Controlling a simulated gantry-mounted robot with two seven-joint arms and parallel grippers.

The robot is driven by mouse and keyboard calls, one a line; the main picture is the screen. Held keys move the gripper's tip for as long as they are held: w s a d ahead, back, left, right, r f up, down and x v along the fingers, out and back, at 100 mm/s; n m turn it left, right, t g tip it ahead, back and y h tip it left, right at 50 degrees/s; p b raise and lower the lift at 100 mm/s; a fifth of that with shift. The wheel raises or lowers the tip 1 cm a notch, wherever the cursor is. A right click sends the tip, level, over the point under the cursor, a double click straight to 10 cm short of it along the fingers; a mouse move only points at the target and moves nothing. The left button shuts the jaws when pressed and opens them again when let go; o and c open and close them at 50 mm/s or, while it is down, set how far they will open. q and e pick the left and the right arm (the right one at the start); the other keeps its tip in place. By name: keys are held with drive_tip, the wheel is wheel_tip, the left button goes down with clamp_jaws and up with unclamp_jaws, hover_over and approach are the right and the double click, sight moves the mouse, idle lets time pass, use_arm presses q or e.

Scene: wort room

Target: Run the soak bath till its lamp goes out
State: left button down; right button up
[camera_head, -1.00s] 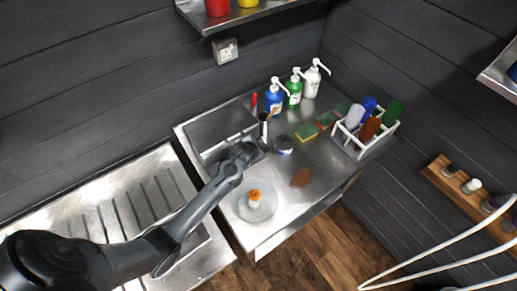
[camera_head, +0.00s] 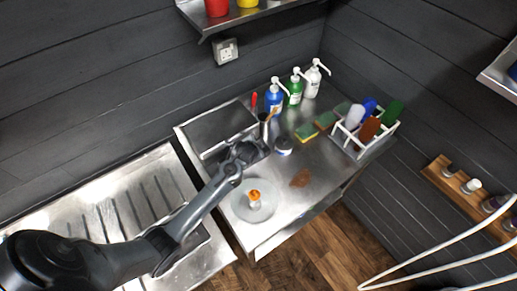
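A steel basin with a flat grey panel (camera_head: 222,128), which looks like the soak bath and its lid, is set in the back left of the counter. My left gripper (camera_head: 246,150) is over the basin's front right part, by the panel's near edge. Its fingers are small and dark, so I cannot tell whether they are open or shut, or whether they touch the panel. The arm hides part of the basin. I cannot make out a lamp or its state. My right gripper is not in view.
A steel cup with brushes (camera_head: 265,124) stands close to the gripper. A round dish (camera_head: 240,209) holds an orange-and-white item. Pump bottles (camera_head: 293,90), sponges (camera_head: 307,132) and a white rack (camera_head: 349,141) stand right. A ribbed drainer (camera_head: 120,205) lies left.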

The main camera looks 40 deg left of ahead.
use_arm(q)
drive_tip(key=shift+f, duration=0.45)
drive_tip(key=shift+f, duration=0.4)
idle(1.0)
drive_tip(key=shift+r, duration=0.1)
drive_tip(key=shift+r+p, duration=0.65)
drive_tip(key=shift+p, duration=0.15)
drive_tip(key=shift+r, duration=0.1)
drive_tip(key=shift+r+p, duration=0.2)
drive_tip(key=shift+p, duration=0.15)
wheel_tip(320, 180, up, 5)
drive_tip(key=p, duration=0.4)
drive_tip(key=shift+f+p, duration=0.2)
drive_tip(key=shift+p, duration=0.2)
